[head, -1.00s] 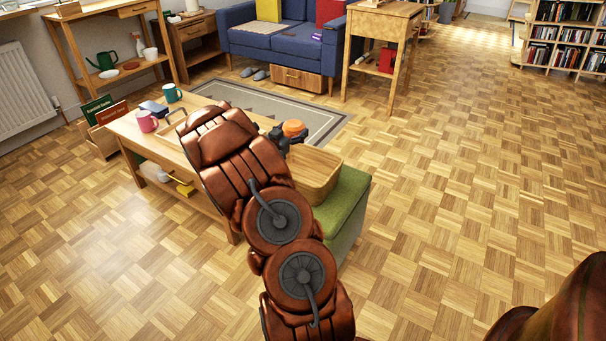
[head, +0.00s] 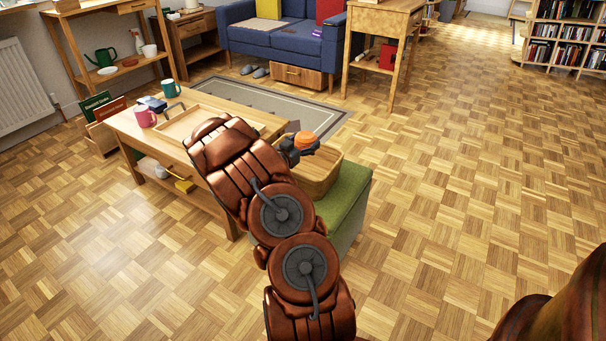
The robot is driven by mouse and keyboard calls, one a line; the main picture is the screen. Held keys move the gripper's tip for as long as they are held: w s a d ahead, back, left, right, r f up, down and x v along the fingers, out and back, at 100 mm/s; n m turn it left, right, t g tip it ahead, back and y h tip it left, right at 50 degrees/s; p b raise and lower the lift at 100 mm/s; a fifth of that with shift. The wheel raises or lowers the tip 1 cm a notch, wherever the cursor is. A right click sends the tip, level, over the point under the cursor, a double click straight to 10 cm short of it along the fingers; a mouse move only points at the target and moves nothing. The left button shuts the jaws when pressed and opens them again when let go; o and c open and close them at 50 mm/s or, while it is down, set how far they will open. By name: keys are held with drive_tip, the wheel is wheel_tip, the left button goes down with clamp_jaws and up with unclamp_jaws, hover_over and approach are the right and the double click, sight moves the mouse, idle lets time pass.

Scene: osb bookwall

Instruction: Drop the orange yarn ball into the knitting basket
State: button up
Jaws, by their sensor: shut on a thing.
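The orange yarn ball (head: 306,139) is held in my gripper (head: 302,144), which is shut on it. The ball and gripper overlap the far rim of a wooden basket (head: 320,178) in the picture; the ball's height above it is hard to tell. The basket stands on a green upholstered bench (head: 350,203) at the right end of the coffee table. My arm hides the basket's left part, and the gripper hides some of its far side.
The coffee table (head: 129,131) holds a wooden tray (head: 176,126), a pink mug (head: 145,116) and a teal mug (head: 172,88). A crate of books (head: 104,137) stands at its left. A blue sofa (head: 285,45) is behind. Floor to the right is clear.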

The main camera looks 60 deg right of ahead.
drive_tip(key=shift+f, duration=0.1)
drive_tip(key=o, duration=1.1)
drive_tip(key=shift+a, duration=0.1)
drive_tip(key=shift+a+r, duration=0.2)
drive_tip(key=shift+a, duration=2.8)
drive_tip(key=shift+a+r, duration=0.15)
drive_tip(key=shift+a, duration=2.8)
